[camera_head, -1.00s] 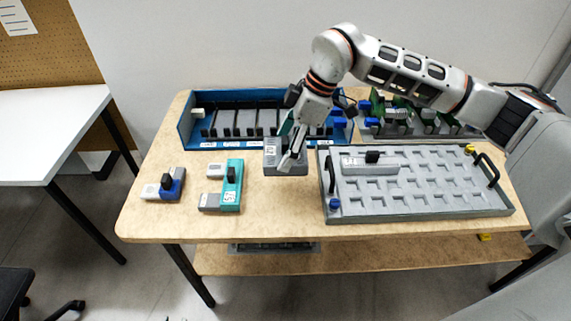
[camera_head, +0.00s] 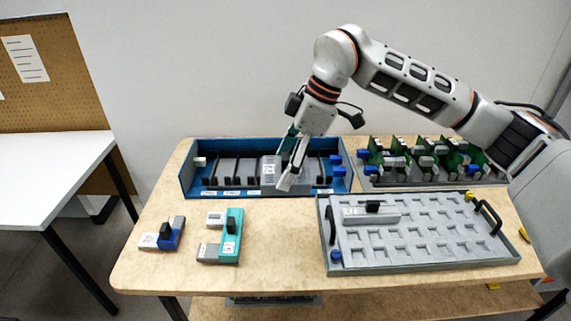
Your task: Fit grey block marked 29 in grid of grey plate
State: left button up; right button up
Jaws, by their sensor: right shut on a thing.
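My right gripper (camera_head: 288,165) is shut on a grey block (camera_head: 269,171) with a white label. The number on the label is too small to read surely. The gripper and block are at the blue rack (camera_head: 186,180) at the back of the table, and the block overlaps the rack's slots in this view. I cannot tell whether it touches the rack. The grey plate (camera_head: 440,247) with its grid of pockets lies at the right of the table. A long grey block (camera_head: 370,216) with a black knob sits on its upper left part. My left gripper is out of view.
A teal block (camera_head: 231,240) and a grey-and-blue block (camera_head: 164,235) lie at the left of the table. A rack of green boards (camera_head: 420,160) stands behind the plate. The tabletop (camera_head: 280,240) between the teal block and the plate is clear.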

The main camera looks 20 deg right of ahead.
jog(key=shift+f+b, duration=2.65)
jog(key=shift+f, duration=7.3)
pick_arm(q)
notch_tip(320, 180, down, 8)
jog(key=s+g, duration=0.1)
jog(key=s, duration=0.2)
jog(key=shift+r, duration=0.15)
